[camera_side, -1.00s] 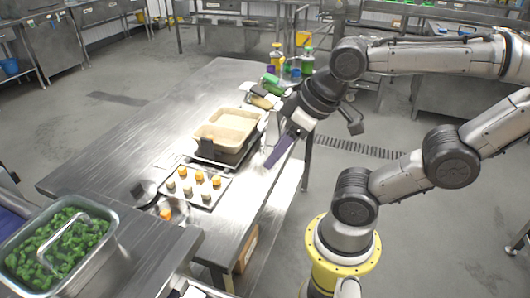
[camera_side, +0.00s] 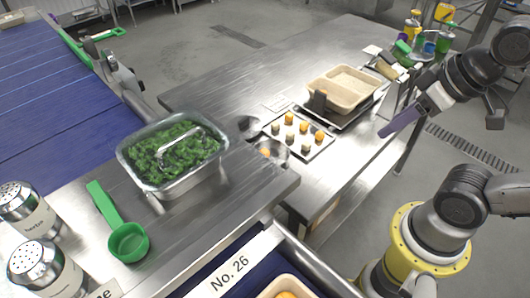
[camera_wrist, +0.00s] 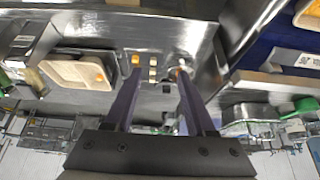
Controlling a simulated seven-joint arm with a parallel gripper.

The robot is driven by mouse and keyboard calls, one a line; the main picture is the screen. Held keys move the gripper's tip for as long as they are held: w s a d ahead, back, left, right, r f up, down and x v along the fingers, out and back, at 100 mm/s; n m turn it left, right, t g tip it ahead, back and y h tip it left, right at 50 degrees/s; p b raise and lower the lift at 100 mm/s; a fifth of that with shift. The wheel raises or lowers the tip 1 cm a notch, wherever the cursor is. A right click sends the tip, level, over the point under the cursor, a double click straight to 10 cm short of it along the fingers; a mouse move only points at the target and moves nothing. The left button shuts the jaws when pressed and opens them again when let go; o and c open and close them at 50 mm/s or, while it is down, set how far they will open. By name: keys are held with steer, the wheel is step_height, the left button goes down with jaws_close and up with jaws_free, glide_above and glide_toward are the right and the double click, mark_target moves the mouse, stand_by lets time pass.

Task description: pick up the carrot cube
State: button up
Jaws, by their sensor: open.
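My gripper (camera_side: 384,134), with purple fingers, is open and empty, to the right of the tray and above the table. In the wrist view the cubes, one of them orange (camera_wrist: 135,59), lie beyond and between the spread fingers of my gripper (camera_wrist: 158,85).
A beige container (camera_side: 346,83) stands on a dark base behind the tray. A steel pan of chopped greens (camera_side: 172,155), a green scoop (camera_side: 128,240) and shakers (camera_side: 28,208) are at the left. Bottles (camera_side: 430,35) stand at the far right. The table's back left is clear.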

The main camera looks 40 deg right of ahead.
steer(key=shift+c, duration=1)
